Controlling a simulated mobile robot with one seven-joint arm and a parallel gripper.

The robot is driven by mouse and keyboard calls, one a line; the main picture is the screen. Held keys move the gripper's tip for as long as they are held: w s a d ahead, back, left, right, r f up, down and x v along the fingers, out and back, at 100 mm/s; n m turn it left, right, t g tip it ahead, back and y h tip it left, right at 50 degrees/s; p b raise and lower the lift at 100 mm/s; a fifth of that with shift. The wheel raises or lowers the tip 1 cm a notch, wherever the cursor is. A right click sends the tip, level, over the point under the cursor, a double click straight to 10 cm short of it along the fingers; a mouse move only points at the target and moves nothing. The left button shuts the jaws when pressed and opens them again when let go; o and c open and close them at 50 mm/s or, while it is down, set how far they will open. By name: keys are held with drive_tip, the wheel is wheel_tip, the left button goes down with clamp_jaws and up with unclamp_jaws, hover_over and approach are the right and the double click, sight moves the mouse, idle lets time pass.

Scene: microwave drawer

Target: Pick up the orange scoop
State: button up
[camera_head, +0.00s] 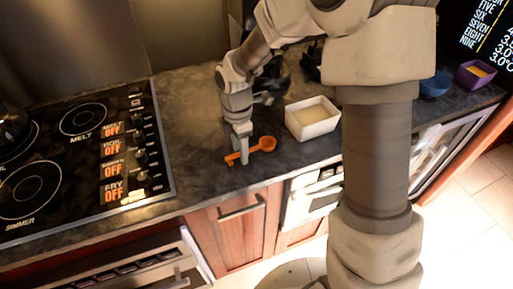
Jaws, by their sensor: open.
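The orange scoop (264,145) lies on the dark countertop near its front edge, between the stove and a white container. Its round bowl points right and its handle runs to the lower left. My gripper (241,160) points down at the scoop's handle, with its fingers in front of and beside it. The fingers hide part of the handle. The gap between the fingers is hard to see from this angle, and the scoop appears to rest on the counter.
A white square container (313,119) with pale contents stands right of the scoop. A black stove (82,150) with knobs is at left. A blue bowl (436,85) and a purple box (475,75) sit at far right. My arm blocks the middle right. The counter behind my gripper is partly clear.

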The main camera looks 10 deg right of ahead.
drive_tip(key=shift+f, duration=0.2)
idle(0.3)
clamp_jaws()
